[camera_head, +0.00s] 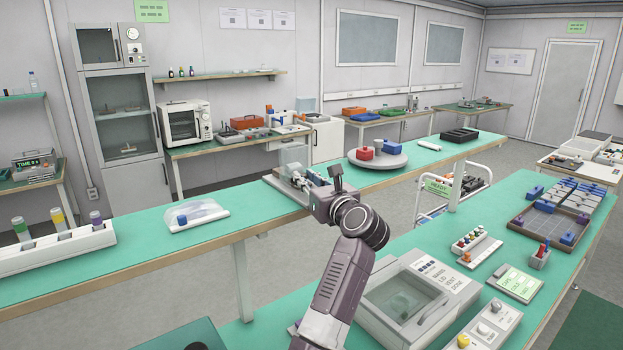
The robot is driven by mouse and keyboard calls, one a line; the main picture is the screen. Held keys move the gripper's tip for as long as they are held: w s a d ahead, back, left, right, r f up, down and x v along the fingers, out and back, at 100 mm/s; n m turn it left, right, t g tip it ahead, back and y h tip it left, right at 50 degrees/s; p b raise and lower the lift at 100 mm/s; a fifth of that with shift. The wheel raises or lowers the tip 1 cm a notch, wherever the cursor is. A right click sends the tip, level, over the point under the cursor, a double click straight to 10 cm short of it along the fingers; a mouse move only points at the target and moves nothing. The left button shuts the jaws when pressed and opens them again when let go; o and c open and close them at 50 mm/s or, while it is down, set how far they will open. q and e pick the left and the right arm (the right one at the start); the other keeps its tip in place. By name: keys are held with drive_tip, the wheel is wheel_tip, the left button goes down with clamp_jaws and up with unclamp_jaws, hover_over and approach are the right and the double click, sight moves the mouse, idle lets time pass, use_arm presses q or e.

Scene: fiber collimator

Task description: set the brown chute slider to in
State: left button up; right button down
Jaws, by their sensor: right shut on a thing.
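My right gripper (309,186) reaches from the bottom middle to the front edge of the long green bench. It is at the right side of a small device with a clear housing (292,160) and a light base. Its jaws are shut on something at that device. The gripper and wrist cover the held part, so I cannot make out what it is. I cannot pick out the brown chute slider or its setting; it may be behind my gripper. My left gripper is not in view.
On the long bench (258,217), a clear-covered tray (207,212) lies left of the device, and a round grey turntable (393,161) with red and blue blocks stands right.

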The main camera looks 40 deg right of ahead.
drive_tip(key=shift+w+f, duration=0.1)
drive_tip(key=shift+w, duration=0.05)
drive_tip(key=c, duration=1.8)
unclamp_jaws()
drive_tip(key=shift+o, duration=0.2)
drive_tip(key=v, duration=1.2)
